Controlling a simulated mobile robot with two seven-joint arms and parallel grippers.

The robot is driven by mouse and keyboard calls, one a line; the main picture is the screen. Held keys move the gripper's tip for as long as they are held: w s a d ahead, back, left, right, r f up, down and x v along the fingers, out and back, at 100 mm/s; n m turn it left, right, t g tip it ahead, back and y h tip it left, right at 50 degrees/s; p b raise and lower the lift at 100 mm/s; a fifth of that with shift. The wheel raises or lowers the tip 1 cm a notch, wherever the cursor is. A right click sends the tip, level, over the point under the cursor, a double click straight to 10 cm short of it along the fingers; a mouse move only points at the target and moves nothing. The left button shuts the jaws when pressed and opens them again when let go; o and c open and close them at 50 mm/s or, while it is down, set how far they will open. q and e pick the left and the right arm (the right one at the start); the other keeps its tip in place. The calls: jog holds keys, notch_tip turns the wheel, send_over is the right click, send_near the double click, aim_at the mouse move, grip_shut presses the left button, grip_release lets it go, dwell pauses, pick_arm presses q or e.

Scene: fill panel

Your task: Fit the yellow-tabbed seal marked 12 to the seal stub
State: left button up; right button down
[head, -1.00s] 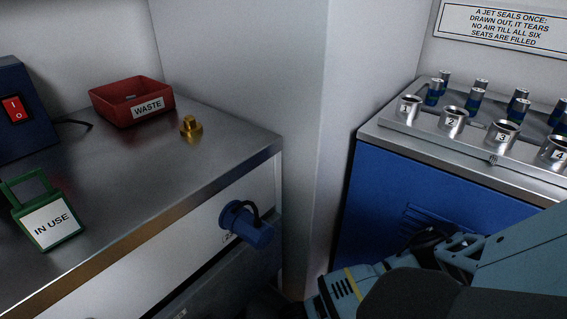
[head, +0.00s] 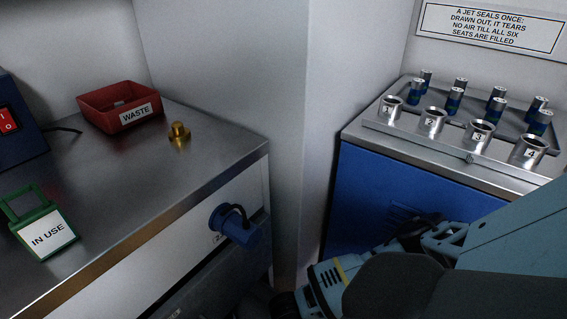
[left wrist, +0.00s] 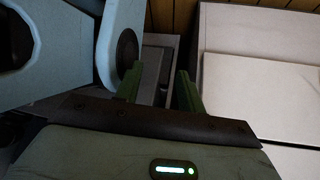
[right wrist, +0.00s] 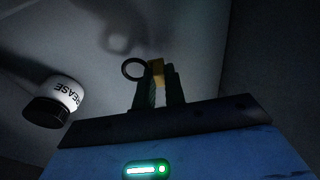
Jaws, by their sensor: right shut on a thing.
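In the right wrist view my right gripper (right wrist: 158,88) is shut on a seal with a yellow tab (right wrist: 157,70) and a dark ring (right wrist: 134,68). The ring sticks out to the left of the fingers, and no number can be read on it. A brass stub (head: 179,135), which looks like the seal stub, stands upright and bare on the steel counter (head: 130,190) in the head view. My right gripper's fingertips and the seal do not show in the head view. My left gripper (left wrist: 160,90) is open, with nothing visible held between its fingers.
A red WASTE tray (head: 118,106) stands behind the stub. A green IN USE tag (head: 45,228) lies at the counter's left. A blue capped port (head: 233,224) juts from the counter's front. Numbered seats (head: 432,121) stand on the right cabinet. A GREASE bottle (right wrist: 54,100) shows in the right wrist view.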

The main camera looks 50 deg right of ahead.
notch_tip(320, 180, up, 7)
jog(key=p, duration=0.6)
jog(key=shift+r+p, duration=0.35)
jog(key=shift+p, duration=0.2)
